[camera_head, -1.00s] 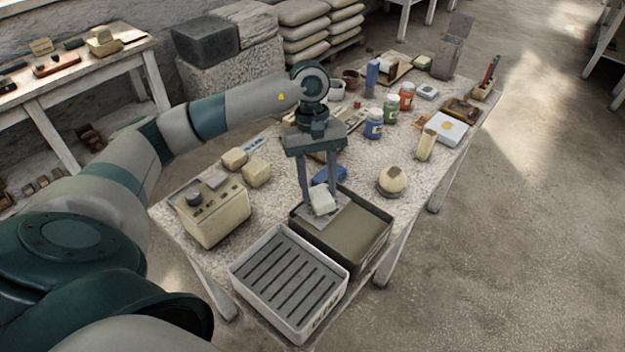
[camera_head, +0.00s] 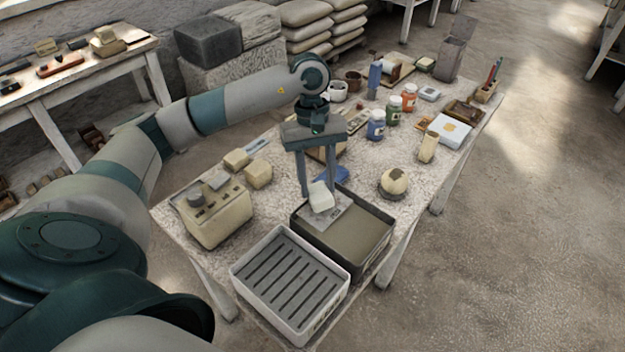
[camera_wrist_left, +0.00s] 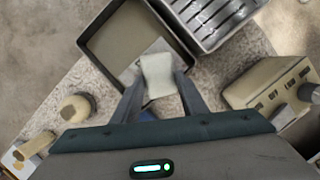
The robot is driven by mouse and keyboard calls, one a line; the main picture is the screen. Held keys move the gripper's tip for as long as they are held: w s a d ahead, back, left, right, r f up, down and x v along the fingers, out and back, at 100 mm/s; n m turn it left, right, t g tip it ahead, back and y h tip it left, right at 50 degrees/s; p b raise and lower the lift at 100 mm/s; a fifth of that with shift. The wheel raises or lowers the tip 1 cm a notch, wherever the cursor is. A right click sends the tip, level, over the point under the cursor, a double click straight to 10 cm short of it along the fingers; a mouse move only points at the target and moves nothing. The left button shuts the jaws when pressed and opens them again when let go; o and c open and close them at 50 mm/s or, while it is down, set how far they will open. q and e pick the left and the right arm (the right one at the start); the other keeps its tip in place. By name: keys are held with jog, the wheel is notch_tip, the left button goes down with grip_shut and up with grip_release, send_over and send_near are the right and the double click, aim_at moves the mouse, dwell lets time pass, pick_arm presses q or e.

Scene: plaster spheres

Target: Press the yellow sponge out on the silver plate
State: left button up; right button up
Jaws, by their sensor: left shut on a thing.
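The sponge looks more cream-white than yellow. In the left wrist view the sponge (camera_wrist_left: 158,76) sits between the two fingers. The silver plate (camera_head: 334,217) lies at the tray's back-left corner, directly below the sponge, which hides part of it. I cannot tell whether sponge and plate touch. My right gripper is not in view.
The dark tray (camera_head: 375,250) has a bare brownish floor. A white slatted tray (camera_head: 236,268) stands in front of it. A cream box with knobs (camera_head: 222,222) is at left, a round pale ball (camera_head: 393,182) at right. A blue item (camera_head: 336,175) lies behind the fingers.

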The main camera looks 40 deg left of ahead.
aim_at(326, 193)
pick_arm(q)
jog(key=shift+w+d+r+p, duration=0.1)
jog(key=shift+d+r+p, duration=0.3)
jog(key=shift+r, duration=0.45)
jog(key=shift+w+d+r+p, duration=0.1)
jog(key=shift+d+r+p, duration=0.2)
jog(key=shift+r, duration=0.55)
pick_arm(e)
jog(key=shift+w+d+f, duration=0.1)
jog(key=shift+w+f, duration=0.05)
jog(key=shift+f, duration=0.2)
pick_arm(q)
jog(key=shift+d, duration=0.1)
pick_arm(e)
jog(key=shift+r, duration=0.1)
